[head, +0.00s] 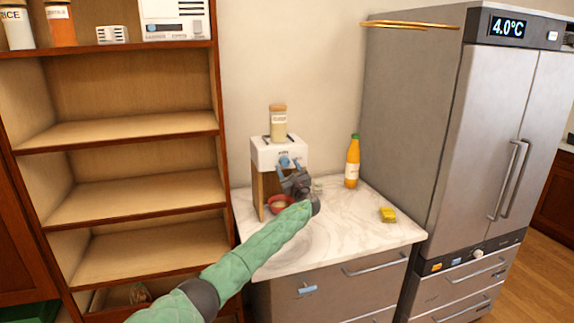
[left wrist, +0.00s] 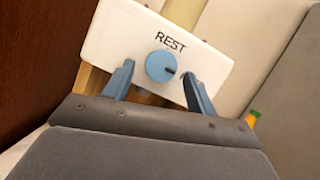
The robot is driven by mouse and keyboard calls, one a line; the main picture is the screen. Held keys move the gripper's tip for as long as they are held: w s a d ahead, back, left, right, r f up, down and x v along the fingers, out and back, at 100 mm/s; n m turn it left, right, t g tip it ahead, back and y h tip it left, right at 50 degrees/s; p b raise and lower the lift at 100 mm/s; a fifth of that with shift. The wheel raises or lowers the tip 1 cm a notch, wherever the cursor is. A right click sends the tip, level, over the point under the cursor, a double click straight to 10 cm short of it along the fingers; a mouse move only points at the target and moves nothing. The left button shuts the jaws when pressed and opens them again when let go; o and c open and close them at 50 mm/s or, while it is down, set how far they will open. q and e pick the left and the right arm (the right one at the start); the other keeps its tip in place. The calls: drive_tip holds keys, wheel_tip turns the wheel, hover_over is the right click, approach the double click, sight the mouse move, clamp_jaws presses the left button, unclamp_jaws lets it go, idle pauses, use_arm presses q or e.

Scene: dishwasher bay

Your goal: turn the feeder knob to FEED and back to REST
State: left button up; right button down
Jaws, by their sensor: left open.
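The feeder (head: 268,153) is a white box on wooden supports, standing on the marble counter against the wall. Its blue round knob (left wrist: 160,66) shows in the left wrist view on the white front face, below the printed word REST. A dark pointer mark on the knob points to the right in that view. My left gripper (head: 289,164) is at the feeder's front. In the left wrist view its two blue fingers (left wrist: 158,76) are open, one on each side of the knob, with gaps between. My right gripper is not in view.
A red bowl (head: 281,204) sits under the feeder, partly hidden by my left gripper. A jar (head: 278,122) stands on top of the feeder. An orange bottle (head: 352,163) and a yellow item (head: 387,215) are on the counter (head: 345,235). A tall fridge (head: 410,110) stands to the right.

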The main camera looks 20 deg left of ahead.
use_arm(q)
drive_tip(key=shift+w+a+r, duration=0.25)
drive_tip(key=shift+w+a+f, duration=0.1)
drive_tip(key=shift+w, duration=0.05)
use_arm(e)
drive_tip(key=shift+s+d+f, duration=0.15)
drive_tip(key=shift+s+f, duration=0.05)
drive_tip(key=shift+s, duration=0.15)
use_arm(q)
drive_tip(key=c, duration=1)
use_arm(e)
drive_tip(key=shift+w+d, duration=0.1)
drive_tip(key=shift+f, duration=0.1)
